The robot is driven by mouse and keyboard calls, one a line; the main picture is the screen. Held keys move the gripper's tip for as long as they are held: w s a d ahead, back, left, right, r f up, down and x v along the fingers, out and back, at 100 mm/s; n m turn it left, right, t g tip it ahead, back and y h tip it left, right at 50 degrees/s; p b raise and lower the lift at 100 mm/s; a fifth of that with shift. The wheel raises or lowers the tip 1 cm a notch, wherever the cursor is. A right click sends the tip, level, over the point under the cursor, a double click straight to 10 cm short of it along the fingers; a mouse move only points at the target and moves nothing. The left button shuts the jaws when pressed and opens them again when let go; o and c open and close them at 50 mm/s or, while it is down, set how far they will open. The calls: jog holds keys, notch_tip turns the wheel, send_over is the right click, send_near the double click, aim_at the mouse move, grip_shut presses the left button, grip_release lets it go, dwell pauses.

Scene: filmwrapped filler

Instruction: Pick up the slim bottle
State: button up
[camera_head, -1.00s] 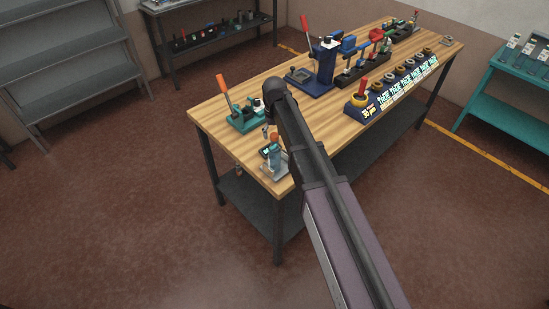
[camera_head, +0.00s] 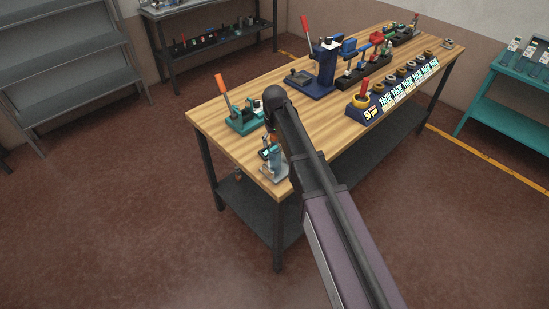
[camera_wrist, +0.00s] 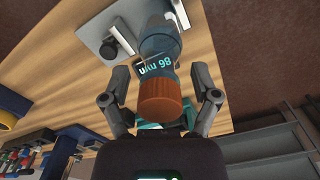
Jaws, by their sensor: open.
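The slim bottle (camera_wrist: 158,42) has an orange ribbed cap, a blue-grey body and a dark label with pale lettering. In the wrist view its cap and label lie between the two fingers of my gripper (camera_wrist: 160,82), which is open, with a gap visible on either side. My arm hides most of the gripper there.
A teal lever press (camera_head: 243,121) with an orange handle stands left of the bottle. A blue tape display (camera_head: 366,116) lines the right edge. Bare bench top lies between the presses.

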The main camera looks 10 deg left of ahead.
jog(key=shift+c, duration=0.3)
grip_shut()
jog(key=shift+r, duration=0.1)
notch_tip(320, 180, up, 10)
jog(key=p, duration=1)
dwell(0.8)
